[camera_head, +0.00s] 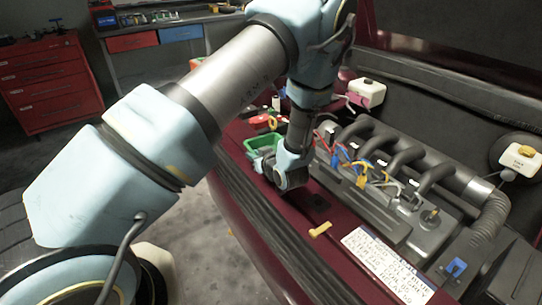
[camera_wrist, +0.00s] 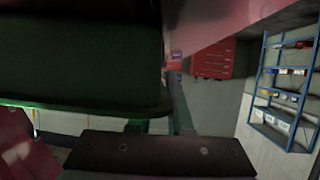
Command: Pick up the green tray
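The green tray (camera_head: 262,142) sits on the dark red front edge of the car, left of the engine. In the wrist view the tray (camera_wrist: 80,60) is very close and fills the upper left as a dark green shape. My gripper (camera_head: 283,175) is beside the tray on its near right side, low over the car's edge. In the head view my gripper and wrist cover part of the tray. The fingertips are not clear in either view, so I cannot tell whether they touch the tray or how far apart they are.
The engine (camera_head: 400,165) with coloured wires lies right of my gripper. Small red and yellow items (camera_head: 265,121) lie just behind the tray. A yellow piece (camera_head: 320,229) and a white label (camera_head: 388,266) are on the near edge. A red tool cabinet (camera_head: 50,85) stands back left.

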